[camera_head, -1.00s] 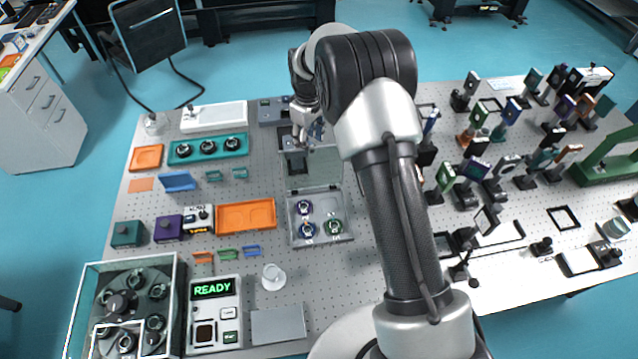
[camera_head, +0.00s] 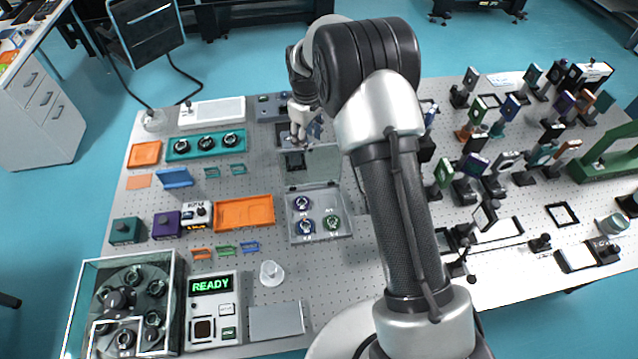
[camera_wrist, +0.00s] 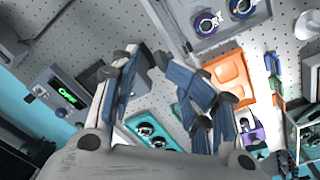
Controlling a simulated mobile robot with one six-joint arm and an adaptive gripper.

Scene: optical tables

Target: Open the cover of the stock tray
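The stock tray (camera_head: 291,239) is a grey tray on the perforated table, holding purple, blue and green round mounts. Its clear cover (camera_head: 322,163) is raised from the tray's far edge, tilted up and back; the mounts lie exposed. My arm hides part of its right side. My gripper (camera_head: 300,138) is beyond the cover, close to its upper left part; I cannot tell whether they touch. In the wrist view the fingertips (camera_wrist: 148,56) look close together with nothing visible between them; how far shut is unclear. The tray's corner (camera_wrist: 210,42) shows at the top there.
An orange tray (camera_head: 245,228) lies left of the stock tray, and a teal tray (camera_head: 178,158) with black mounts is farther back. A grey device (camera_head: 267,108) stands behind my gripper. Many upright optics crowd the right side. A glass-walled box (camera_head: 174,300) stands front left.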

